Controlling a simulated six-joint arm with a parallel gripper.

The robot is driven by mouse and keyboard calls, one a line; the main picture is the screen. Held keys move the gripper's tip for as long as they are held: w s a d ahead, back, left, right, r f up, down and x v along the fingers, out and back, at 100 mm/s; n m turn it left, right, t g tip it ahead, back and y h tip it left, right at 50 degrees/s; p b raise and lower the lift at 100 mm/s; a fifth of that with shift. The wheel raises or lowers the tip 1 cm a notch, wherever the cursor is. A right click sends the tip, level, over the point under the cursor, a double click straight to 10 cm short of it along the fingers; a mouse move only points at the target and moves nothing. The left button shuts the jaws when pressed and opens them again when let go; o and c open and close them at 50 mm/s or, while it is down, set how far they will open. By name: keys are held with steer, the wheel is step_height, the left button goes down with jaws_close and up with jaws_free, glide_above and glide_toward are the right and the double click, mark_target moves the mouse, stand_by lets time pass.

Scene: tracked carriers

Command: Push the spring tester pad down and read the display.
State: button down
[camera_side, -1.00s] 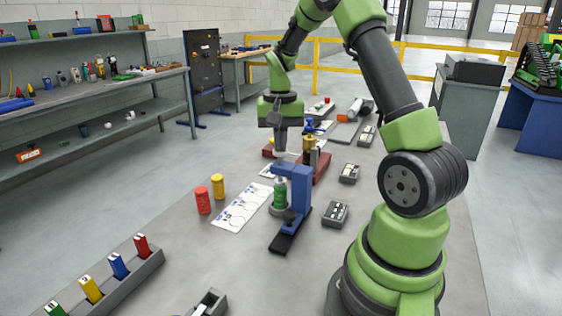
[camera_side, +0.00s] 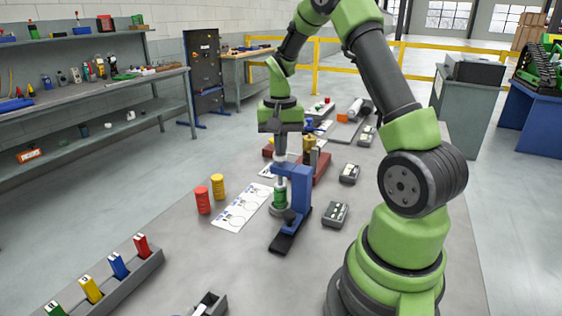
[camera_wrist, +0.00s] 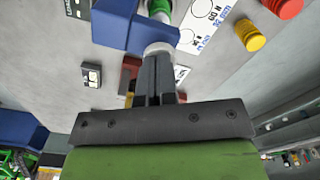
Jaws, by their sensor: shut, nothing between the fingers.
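The spring tester is a blue frame (camera_side: 302,186) on a dark base, with a green cylinder (camera_side: 279,196) inside it. Its pale round pad (camera_side: 280,159) is on top, under my fingertips. My gripper (camera_side: 281,152) is shut and empty, pointing straight down, its tips at the pad. In the wrist view the shut fingers (camera_wrist: 158,62) meet the pale pad (camera_wrist: 159,47) beside the blue frame (camera_wrist: 122,22), and they look in contact. Small grey boxes with pale faces, one (camera_side: 335,214) right of the tester, may be displays; no reading is legible.
Red (camera_side: 203,200) and yellow (camera_side: 218,186) cylinders and a white printed sheet (camera_side: 240,208) lie left of the tester. Other fixtures stand close behind it. A grey rack (camera_side: 130,279) of coloured blocks is at the front left. The table between is clear.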

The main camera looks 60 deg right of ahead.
steer(key=shift+f, duration=0.6)
stand_by(0.7)
steer(key=shift+r, duration=3.45)
steer(key=shift+a+r, duration=0.2)
steer(key=s+a+r+n+t, duration=0.4)
steer(key=a+r, duration=0.5)
steer(key=a, duration=0.4)
steer(key=s+a+n+t+y, duration=0.2)
steer(key=s+a+n+t, duration=0.1)
steer(key=s+a, duration=0.5)
steer(key=shift+s+a+n, duration=0.2)
steer(key=shift+s+n, duration=0.15)
steer(key=shift+n, duration=0.15)
